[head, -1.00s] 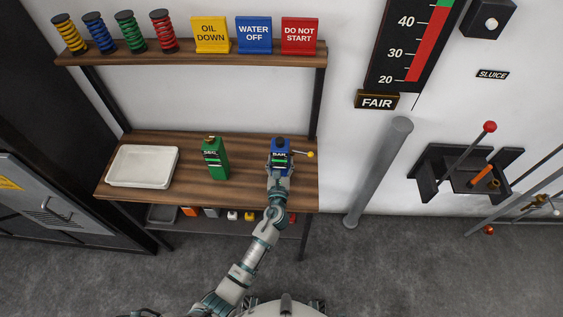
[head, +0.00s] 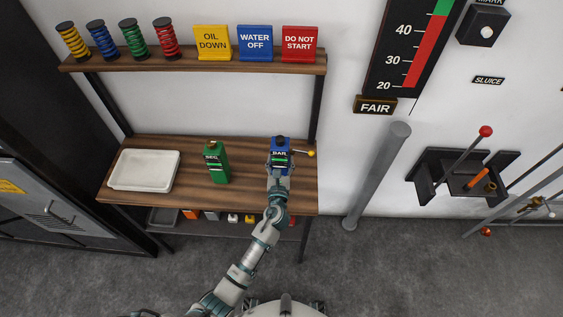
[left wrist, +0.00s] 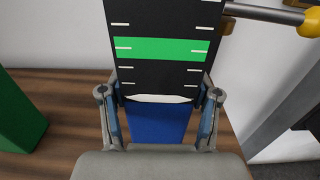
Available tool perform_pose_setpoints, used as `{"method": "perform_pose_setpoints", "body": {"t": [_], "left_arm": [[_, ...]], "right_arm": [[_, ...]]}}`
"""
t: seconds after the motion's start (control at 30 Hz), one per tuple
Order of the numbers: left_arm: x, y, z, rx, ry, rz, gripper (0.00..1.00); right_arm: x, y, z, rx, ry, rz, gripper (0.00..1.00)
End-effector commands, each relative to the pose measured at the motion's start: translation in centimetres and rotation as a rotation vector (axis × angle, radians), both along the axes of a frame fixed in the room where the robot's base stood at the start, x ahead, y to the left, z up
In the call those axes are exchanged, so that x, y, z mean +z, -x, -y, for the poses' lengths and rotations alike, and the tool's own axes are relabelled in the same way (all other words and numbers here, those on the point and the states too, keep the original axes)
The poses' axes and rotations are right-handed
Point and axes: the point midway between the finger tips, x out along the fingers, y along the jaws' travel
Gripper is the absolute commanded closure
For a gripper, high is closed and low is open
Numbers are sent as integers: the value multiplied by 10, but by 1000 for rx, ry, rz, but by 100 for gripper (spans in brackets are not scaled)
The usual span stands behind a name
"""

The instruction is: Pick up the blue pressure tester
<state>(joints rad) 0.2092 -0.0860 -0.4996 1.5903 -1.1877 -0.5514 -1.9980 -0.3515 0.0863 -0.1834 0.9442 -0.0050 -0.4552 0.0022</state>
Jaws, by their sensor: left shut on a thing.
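The blue pressure tester (head: 280,144), marked BAR, stands at the right end of the wooden bench top. It has a dark screen with a green band and a yellow-tipped lever on its right. My left gripper (head: 279,170) is shut on its lower part from the front. In the left wrist view the tester's blue body (left wrist: 158,123) sits between the two fingers (left wrist: 160,110). I cannot tell whether its base touches the bench. My right gripper is not in view.
A green SEC device (head: 215,165) stands left of the tester, apart from it. A white tray (head: 144,170) lies at the bench's left end. A shelf (head: 200,63) with springs and signs hangs above. A grey post (head: 375,180) stands to the right.

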Motion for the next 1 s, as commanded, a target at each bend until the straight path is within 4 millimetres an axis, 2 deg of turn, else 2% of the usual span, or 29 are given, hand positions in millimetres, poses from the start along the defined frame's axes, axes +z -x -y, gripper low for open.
{"method": "perform_pose_setpoints", "body": {"t": [0.33, 0.5, 0.6, 0.8, 1.0], "left_arm": [[6, 73, 6, -4, 1, -2, 100], [9, 113, 8, -3, 1, -3, 100], [10, 130, 8, -2, 2, -3, 100], [12, 149, 9, -2, 2, -2, 100], [13, 153, 11, -2, 0, -2, 100]], "right_arm": [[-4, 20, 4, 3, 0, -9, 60], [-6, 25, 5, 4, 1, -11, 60], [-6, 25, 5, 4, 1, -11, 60], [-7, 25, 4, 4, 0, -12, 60], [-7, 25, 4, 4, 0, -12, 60]]}}
